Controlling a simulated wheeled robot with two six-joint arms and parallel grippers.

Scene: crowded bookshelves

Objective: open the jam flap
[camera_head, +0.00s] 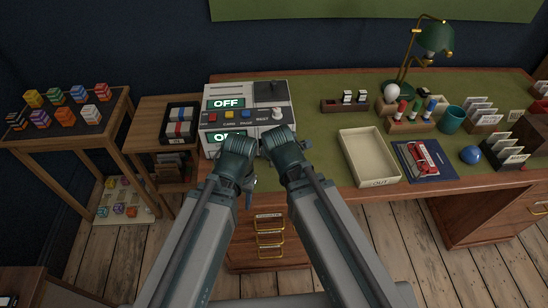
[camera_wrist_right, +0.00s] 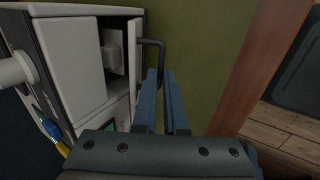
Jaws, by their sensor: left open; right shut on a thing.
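The light grey machine (camera_head: 222,92) stands on the desk's left end, with two green OFF displays and coloured buttons. The right wrist view shows its side, with a recess (camera_wrist_right: 113,45) holding a pale block. A narrow pale panel, apparently the jam flap (camera_wrist_right: 135,65), stands at the recess's edge and looks swung out. A dark bent handle (camera_wrist_right: 152,43) sticks out from it. My right gripper (camera_wrist_right: 161,75) is shut on this handle; it is also in the head view (camera_head: 280,140).
A small side table (camera_head: 160,108) stands close on the left. Green desktop is clear between machine and tray.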

